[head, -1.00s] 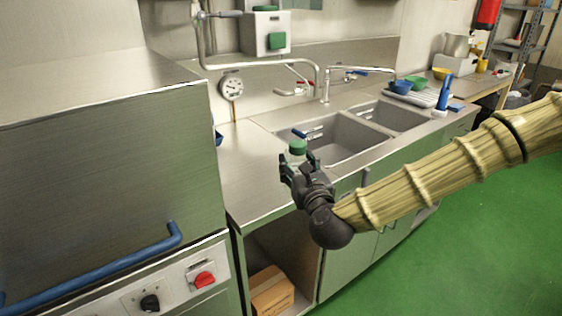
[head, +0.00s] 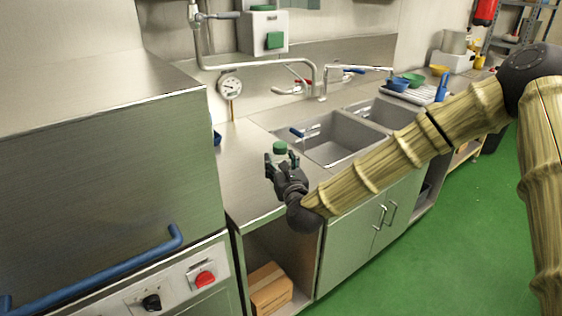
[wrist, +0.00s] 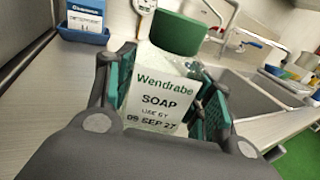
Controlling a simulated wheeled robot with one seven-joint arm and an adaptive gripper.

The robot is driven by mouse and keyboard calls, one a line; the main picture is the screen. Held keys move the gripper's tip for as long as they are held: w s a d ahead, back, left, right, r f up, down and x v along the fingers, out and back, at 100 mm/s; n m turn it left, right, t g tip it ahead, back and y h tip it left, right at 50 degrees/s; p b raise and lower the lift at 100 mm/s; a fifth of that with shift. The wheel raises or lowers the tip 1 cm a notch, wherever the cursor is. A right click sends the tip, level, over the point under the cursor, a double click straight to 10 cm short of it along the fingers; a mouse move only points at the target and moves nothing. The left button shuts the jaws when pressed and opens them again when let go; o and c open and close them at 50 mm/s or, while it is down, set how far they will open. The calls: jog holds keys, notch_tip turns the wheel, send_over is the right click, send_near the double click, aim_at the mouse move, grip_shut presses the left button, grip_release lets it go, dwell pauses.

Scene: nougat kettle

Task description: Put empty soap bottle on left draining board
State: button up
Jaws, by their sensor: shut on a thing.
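The soap bottle (wrist: 160,95) is clear with a green cap and a white label reading "Wendrabe SOAP". Its green cap (head: 280,147) shows above my gripper in the head view. My gripper (head: 282,163) is shut on the bottle, with a green-padded finger on each side of it. It holds the bottle roughly upright over the left draining board (head: 245,170), the steel top left of the sinks. I cannot tell whether the bottle's base touches the board; its lower part is hidden by my gripper.
Two sink basins (head: 345,140) lie right of the board, with taps behind. A blue container (wrist: 84,34) stands at the back left of the board. A tall steel unit with a blue handle (head: 110,268) stands at the left. Much of the board is clear.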

jog(key=shift+f, duration=0.15)
jog(key=o, duration=1)
jog(key=shift+s, duration=0.15)
jog(key=b+v, duration=0.2)
jog(key=v, duration=0.9)
jog(key=shift+s+d, duration=0.15)
jog(key=shift+s, duration=0.2)
